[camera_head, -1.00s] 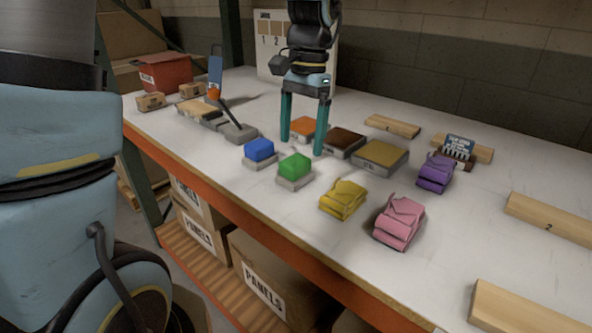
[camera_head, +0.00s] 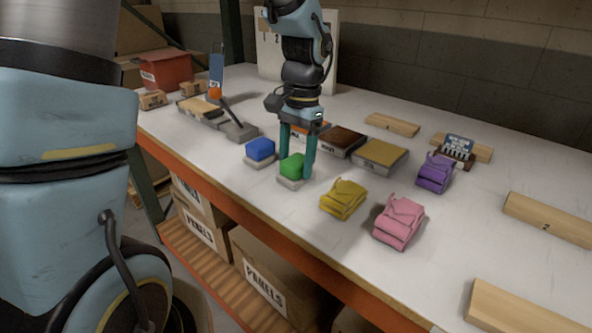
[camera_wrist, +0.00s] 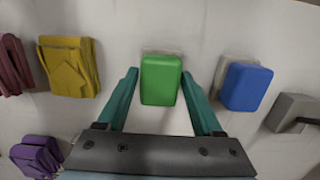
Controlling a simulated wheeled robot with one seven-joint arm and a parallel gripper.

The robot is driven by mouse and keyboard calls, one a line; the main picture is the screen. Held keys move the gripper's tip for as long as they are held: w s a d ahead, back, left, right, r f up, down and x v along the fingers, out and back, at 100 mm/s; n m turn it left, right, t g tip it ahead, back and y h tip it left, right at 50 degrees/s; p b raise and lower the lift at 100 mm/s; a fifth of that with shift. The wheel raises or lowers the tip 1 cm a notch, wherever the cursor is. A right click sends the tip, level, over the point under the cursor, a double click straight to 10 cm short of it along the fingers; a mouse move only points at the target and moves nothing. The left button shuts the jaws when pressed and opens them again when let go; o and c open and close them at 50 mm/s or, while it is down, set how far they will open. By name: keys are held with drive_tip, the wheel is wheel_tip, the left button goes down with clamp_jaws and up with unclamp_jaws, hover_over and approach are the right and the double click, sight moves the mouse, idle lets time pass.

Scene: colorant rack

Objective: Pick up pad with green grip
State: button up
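The pad with the green grip (camera_head: 293,167) sits on the table near its front edge, a green block on a pale grey base. It also shows in the wrist view (camera_wrist: 160,80). My gripper (camera_head: 297,170) is lowered over it, with one teal finger on each side of the green grip. Whether the fingertips reach the base is hard to tell.
A pad with a blue grip (camera_head: 260,149) stands close on the left. The table's front edge is close.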

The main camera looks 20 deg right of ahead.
sight(296, 159)
drive_tip(key=c, duration=1)
drive_tip(key=shift+r, duration=0.1)
wheel_tip(296, 159, up, 10)
drive_tip(key=shift+f+b, duration=0.1)
drive_tip(key=shift+b, duration=0.45)
